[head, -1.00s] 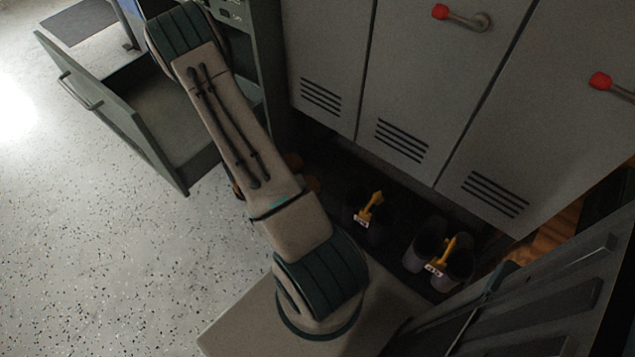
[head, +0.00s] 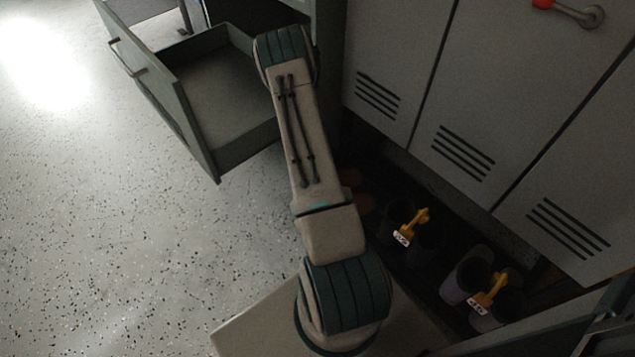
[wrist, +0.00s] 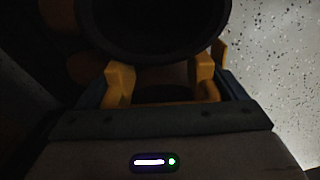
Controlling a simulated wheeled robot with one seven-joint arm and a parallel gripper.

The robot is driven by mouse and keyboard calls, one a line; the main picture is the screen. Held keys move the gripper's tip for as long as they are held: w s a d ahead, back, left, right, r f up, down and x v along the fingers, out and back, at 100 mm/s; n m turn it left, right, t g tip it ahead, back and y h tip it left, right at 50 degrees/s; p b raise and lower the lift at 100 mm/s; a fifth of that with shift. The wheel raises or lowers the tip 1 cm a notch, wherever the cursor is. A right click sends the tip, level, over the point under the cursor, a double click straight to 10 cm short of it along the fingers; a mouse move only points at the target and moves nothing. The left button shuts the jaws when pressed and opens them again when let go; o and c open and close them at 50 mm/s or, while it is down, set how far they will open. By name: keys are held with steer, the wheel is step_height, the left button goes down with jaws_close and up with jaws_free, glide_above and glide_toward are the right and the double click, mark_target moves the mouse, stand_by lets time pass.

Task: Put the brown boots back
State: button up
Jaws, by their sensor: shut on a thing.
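In the wrist view my gripper (wrist: 161,82) has its yellow fingers closed around a dark thing. A dark round shape (wrist: 155,30) like a boot's top fills the upper part of that view; I take it for the brown boots, but the light is too poor to tell its colour. In the head view my arm hides the gripper and what it holds. Dim brown rounded shapes (head: 361,204) show just right of my arm, low under the lockers; I cannot tell whether they are part of the held boots.
Dark boots (head: 428,238) and grey boots (head: 463,279), each with a yellow tagged clip, stand on a dark rack below the grey lockers (head: 480,110). An open drawer (head: 215,165) juts out left of my arm. The speckled floor (head: 110,240) at left is clear.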

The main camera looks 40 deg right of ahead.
steer(key=shift+w+d+f+b, duration=0.1)
steer(key=shift+d+f+b, duration=0.6)
steer(key=shift+d, duration=1.7)
steer(key=shift+w+d+f+b, duration=0.15)
steer(key=shift+d+f+b, duration=0.5)
steer(key=shift+d, duration=1.75)
steer(key=shift+w+d+f+b, duration=0.1)
steer(key=shift+d+f+b, duration=0.25)
steer(key=shift+d+b, duration=1.35)
steer(key=shift+d+f+p, duration=0.1)
steer(key=shift+d+p, duration=0.45)
steer(key=shift+d, duration=0.15)
